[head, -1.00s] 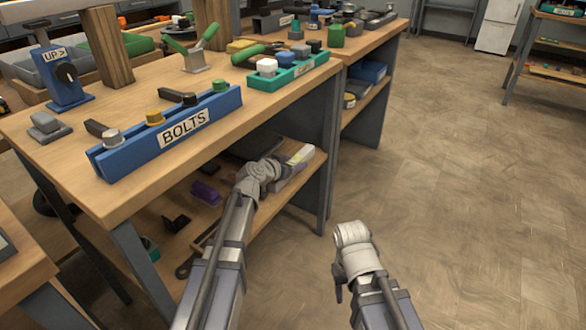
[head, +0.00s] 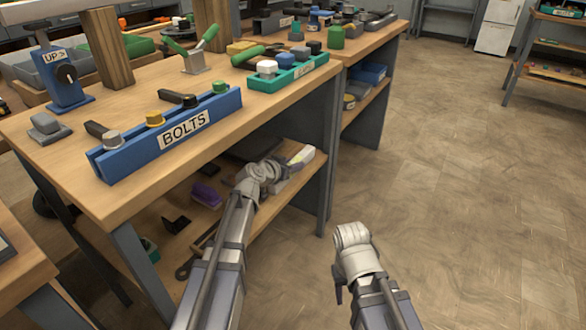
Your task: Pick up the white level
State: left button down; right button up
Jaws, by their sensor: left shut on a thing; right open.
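The white level (head: 302,157) is at the right end of the lower shelf under the bench. Only its pale far end with a yellowish patch shows, and the rest is hidden by my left gripper. My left gripper (head: 284,167) reaches in under the bench top and is shut on the level. I cannot tell whether the level touches the shelf. My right gripper (head: 351,236) is open and empty over the floor, right of the bench; its fingers are hard to make out.
The lower shelf (head: 188,237) also holds a purple brush-like thing (head: 206,195) and a black bracket (head: 176,224). Above is the bench top with a blue BOLTS rack (head: 168,135) and a teal tray (head: 289,75). A bench leg (head: 325,185) stands close to the level. The floor at right is clear.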

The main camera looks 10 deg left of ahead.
aim_at(293, 163)
pick_arm(q)
notch_tip(293, 163, up, 10)
jog(key=p, duration=1)
jog(key=shift+r, duration=0.1)
jog(key=shift+s, duration=0.1)
